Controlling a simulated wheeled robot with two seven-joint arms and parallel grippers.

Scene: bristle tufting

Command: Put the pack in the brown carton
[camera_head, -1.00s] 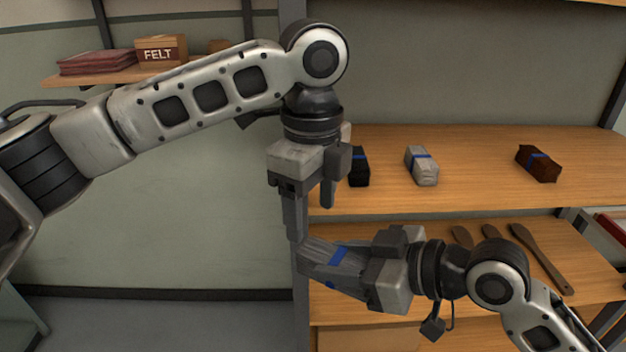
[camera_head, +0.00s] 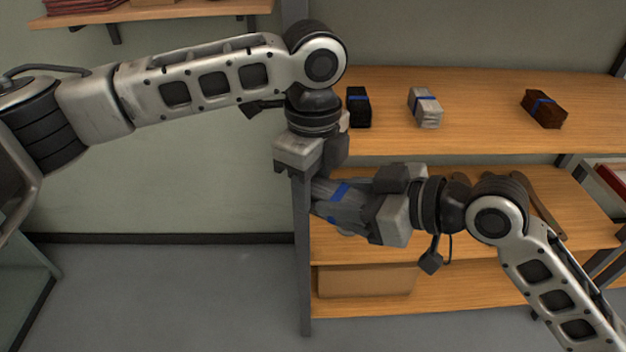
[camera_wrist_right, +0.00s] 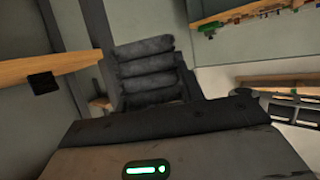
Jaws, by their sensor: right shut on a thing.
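The pack, a grey bristle bundle with a blue band (camera_head: 342,192), is held in my right gripper (camera_head: 362,212), in front of the shelf's left post. In the right wrist view the pack (camera_wrist_right: 146,70) shows as dark grey stacked bundles beyond the gripper body. The brown carton (camera_head: 367,282) stands on the lowest shelf, below the pack and apart from it. Its inside is hidden by the shelf board above. My left gripper (camera_head: 305,168) points down just above and left of the pack. Its fingertips are hidden or unclear, and I cannot tell whether it touches the pack.
On the upper shelf (camera_head: 470,85) lie a black pack (camera_head: 358,107), a light grey pack (camera_head: 425,107) and a dark brown pack (camera_head: 543,109). Wooden brush handles (camera_head: 545,205) lie on the middle shelf, partly behind my right arm. The floor (camera_head: 200,300) at left is clear.

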